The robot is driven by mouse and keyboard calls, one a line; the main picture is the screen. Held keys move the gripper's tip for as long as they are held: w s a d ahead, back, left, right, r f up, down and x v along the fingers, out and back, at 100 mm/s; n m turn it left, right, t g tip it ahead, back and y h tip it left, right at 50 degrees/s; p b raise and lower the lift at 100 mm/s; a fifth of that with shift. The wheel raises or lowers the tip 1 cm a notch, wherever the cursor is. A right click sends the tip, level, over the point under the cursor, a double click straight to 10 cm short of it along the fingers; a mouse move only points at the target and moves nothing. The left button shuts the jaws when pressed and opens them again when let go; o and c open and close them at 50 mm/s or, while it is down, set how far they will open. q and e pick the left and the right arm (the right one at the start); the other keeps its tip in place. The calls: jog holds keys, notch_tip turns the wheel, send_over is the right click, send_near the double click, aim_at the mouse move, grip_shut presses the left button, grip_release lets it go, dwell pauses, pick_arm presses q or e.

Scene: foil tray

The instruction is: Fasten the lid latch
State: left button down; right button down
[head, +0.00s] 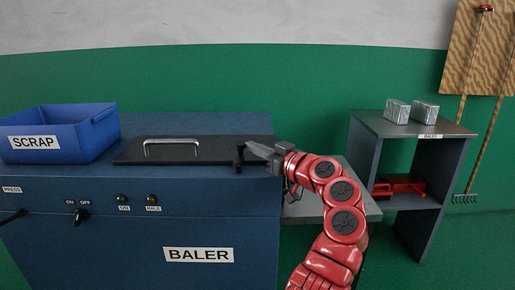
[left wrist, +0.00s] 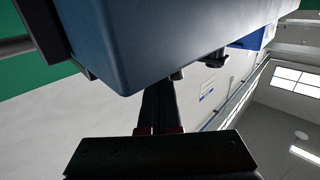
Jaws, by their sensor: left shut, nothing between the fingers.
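The baler (head: 150,225) is a dark blue box with a flat black lid (head: 215,150), which lies closed on its top and has a silver handle (head: 171,142). The small black latch (head: 239,160) sits at the lid's front right edge.
A blue scrap bin (head: 90,125) stands on the baler's left. The front panel has a switch (head: 82,216) and two lamps. To the right, a grey shelf (head: 400,122) carries two foil bales (head: 397,111) and a red tool (head: 400,187).

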pick_arm(q)
jog(key=shift+w+a, duration=0.25)
dwell(0.3)
dwell(0.4)
